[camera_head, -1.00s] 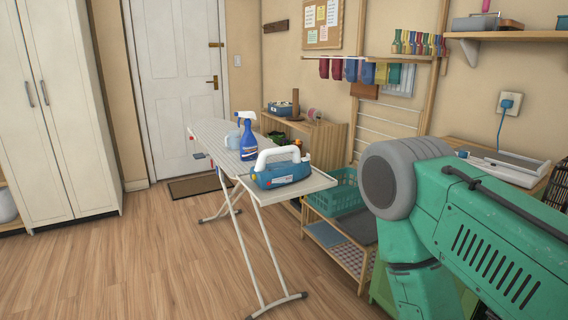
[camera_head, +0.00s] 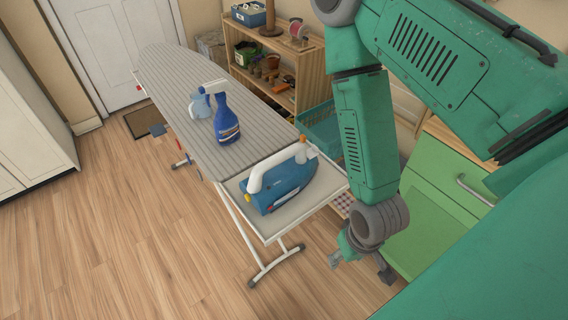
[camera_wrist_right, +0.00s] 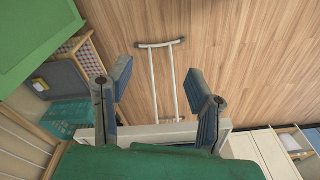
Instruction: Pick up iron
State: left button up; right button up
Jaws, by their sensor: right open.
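The blue iron with a white handle (camera_head: 282,182) rests on the bare end tray of the ironing board (camera_head: 300,214), nearest me. My right gripper (camera_head: 360,264) hangs in front of and to the right of the tray, apart from the iron and pointing down. In the right wrist view its two fingers (camera_wrist_right: 158,78) are spread with nothing between them. That view shows the board's white leg frame and floor, but not the iron. My left gripper is not in view.
A green cabinet (camera_head: 430,225) is to the right, with a teal basket (camera_head: 322,130) and wooden shelf (camera_head: 275,65) behind. The floor at left is clear.

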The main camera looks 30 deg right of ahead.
jog(key=w+r+m+t, duration=0.3)
jog(key=w+r+m, duration=0.4)
jog(key=w+r, duration=0.3)
jog(key=m+t, duration=0.3)
jog(key=m, duration=0.4)
send_near(285, 153)
jog(key=shift+g+y, duration=0.3)
jog(key=x, duration=0.2)
jog(key=d+x, duration=0.1)
jog(key=x, duration=0.2)
jog(key=shift+f, duration=0.1)
jog(key=shift+w+a+f, duration=0.25)
jog(key=shift+w+f, duration=0.25)
jog(key=shift+f, duration=0.1)
jog(key=x, duration=0.5)
jog(key=shift+w+d+r, duration=0.1)
jog(key=shift+d, duration=0.15)
jog(key=shift+a, duration=0.1)
jog(key=shift+a+r, duration=0.1)
jog(key=c, duration=0.3)
jog(key=shift+a, duration=0.1)
grip_shut()
